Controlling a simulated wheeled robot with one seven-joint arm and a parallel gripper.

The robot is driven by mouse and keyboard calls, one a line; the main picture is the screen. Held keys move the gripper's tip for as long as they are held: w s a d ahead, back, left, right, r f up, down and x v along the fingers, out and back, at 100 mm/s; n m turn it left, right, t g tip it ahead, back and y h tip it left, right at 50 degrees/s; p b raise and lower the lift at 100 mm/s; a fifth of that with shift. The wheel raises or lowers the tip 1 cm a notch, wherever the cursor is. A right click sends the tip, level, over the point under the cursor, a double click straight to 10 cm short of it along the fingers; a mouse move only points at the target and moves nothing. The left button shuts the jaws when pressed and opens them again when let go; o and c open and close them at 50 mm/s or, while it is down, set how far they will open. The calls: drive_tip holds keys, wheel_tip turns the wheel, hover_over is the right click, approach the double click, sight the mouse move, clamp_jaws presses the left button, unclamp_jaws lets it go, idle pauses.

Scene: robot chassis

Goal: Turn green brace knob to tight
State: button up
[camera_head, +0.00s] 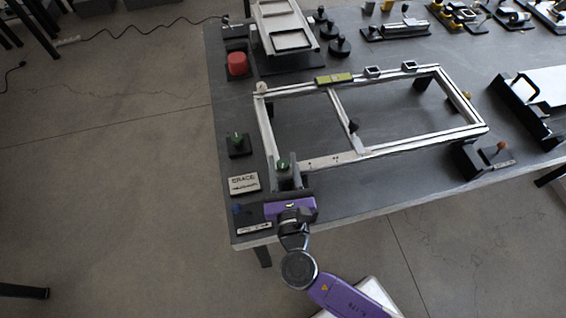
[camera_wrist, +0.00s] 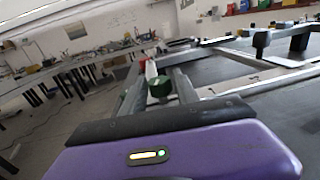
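One green knob (camera_head: 283,164) is at the near left corner of the pale metal frame (camera_head: 385,145). A second green knob (camera_head: 237,139) stands on a small black base to its left, near a sign (camera_head: 243,183) that seems to read "BRACE". My gripper (camera_head: 285,172) is at the frame's near left corner, with its fingers pointing away from me on either side of the first knob. In the wrist view a green knob (camera_wrist: 158,88) shows between the open fingers. I cannot tell whether either finger touches it. The knob's tight marking cannot be read.
A red button (camera_head: 237,63) and a white tray-like fixture (camera_head: 285,30) stand at the back left. A black clamp with an orange knob (camera_head: 501,146) is at the frame's right corner.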

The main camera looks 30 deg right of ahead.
clamp_jaws()
